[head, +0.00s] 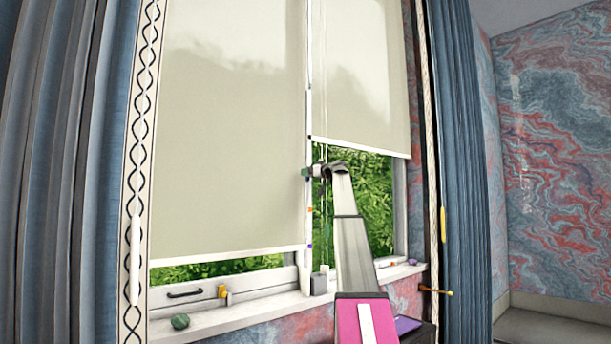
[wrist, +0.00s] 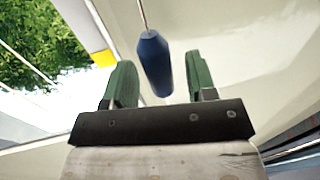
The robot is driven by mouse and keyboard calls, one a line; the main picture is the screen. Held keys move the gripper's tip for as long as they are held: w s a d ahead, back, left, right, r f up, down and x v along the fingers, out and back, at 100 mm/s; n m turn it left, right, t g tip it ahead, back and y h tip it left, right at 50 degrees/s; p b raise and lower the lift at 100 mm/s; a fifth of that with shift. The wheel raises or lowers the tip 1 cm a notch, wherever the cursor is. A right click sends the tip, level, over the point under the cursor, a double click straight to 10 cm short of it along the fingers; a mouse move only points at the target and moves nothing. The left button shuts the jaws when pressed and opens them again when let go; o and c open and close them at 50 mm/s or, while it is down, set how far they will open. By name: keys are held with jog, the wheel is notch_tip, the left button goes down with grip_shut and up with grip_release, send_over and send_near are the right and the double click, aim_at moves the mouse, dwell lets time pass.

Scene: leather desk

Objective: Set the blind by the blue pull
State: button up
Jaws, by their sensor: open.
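The blue pull (wrist: 154,62) is a dark blue tapered piece hanging on a thin cord in the wrist view. It is between the two green fingers of my gripper (wrist: 160,85), which is open, with space on both sides of the pull. In the head view my gripper (head: 308,172) is at the window's middle post, and I cannot make out the pull there. The left blind (head: 230,130) is down almost to the sill. The right blind (head: 360,75) ends higher, with greenery showing below it.
A small grey block (head: 319,284), a green round object (head: 180,321) and a yellow piece (head: 223,294) are at the sill. Blue curtains (head: 65,170) hang on both sides. Coloured marks, one orange (head: 309,209), line the middle post. Thin cords hang beside it.

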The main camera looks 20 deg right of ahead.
jog(key=v, duration=0.8)
jog(key=shift+s, duration=0.15)
jog(key=shift+d, duration=0.15)
